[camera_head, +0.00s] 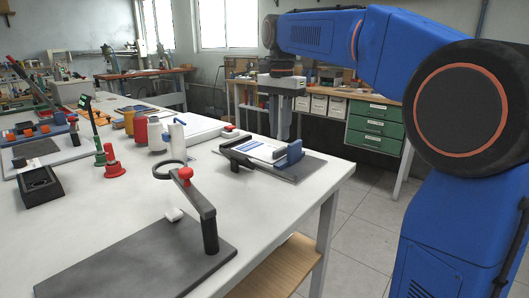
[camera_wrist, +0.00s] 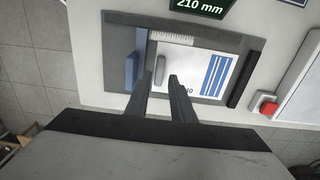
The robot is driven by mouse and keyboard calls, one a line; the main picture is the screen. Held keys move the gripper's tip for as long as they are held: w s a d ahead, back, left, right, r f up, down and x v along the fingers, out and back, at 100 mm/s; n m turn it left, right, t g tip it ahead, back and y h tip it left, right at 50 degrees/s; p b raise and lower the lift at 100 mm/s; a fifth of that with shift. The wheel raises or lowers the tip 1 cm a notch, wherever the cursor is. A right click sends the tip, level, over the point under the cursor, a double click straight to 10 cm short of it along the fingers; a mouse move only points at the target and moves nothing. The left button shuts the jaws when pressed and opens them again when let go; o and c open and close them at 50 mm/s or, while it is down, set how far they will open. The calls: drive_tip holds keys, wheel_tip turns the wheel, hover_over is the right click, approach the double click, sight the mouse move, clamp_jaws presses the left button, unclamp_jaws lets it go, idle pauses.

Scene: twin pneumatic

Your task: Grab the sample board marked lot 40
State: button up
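A white board (camera_wrist: 202,73) with blue stripes lies in a grey fixture (camera_wrist: 121,38) below my gripper in the wrist view. A light grey bar (camera_wrist: 160,69) stands up near its left part. Dark print at its near edge is partly covered by a finger; only "0" at the end reads clearly, so the lot number cannot be told. The board (camera_head: 245,148) also shows on the table in the head view. My gripper (camera_wrist: 161,79) is open, its fingers apart above the board near the grey bar. In the head view my gripper (camera_head: 283,136) points down beside the fixture's blue block.
The fixture has a blue block (camera_wrist: 132,71) on the left and a black bar (camera_wrist: 246,72) on the right. A "210 mm" sign (camera_wrist: 198,4) lies beyond it. A black stand with a ring (camera_head: 208,225) rises from a dark plate (camera_head: 140,265) in front. Cylinders (camera_head: 140,129) stand further left.

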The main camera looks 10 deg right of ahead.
sight(280, 148)
drive_tip(key=shift+w+d+f, duration=0.1)
drive_tip(key=shift+d+f, duration=0.05)
drive_tip(key=shift+f, duration=2.5)
drive_tip(key=shift+c, duration=0.6)
clamp_jaws()
